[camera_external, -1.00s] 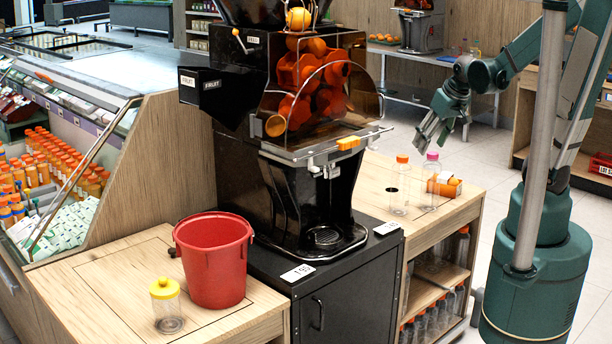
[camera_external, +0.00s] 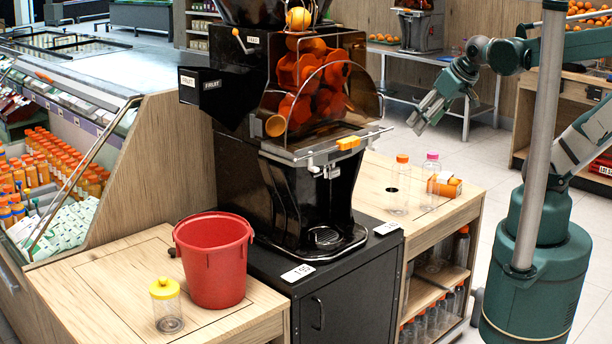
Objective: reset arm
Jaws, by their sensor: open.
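My gripper (camera_external: 420,117) is open and empty. It hangs in the air to the right of the juicer, above and beyond the right wooden counter, pointing down and left. My arm reaches to it from the right side of the picture. The black orange juicer (camera_external: 300,150) stands in the middle with oranges behind its clear cover. An orange-capped bottle (camera_external: 400,190) and a pink-capped bottle (camera_external: 430,185) stand on the right counter, apart from my gripper.
An orange box (camera_external: 446,186) lies beside the bottles. A red bucket (camera_external: 213,265) and a yellow-lidded jar (camera_external: 167,308) stand on the left counter. A second juicer (camera_external: 421,30) stands on a rack behind.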

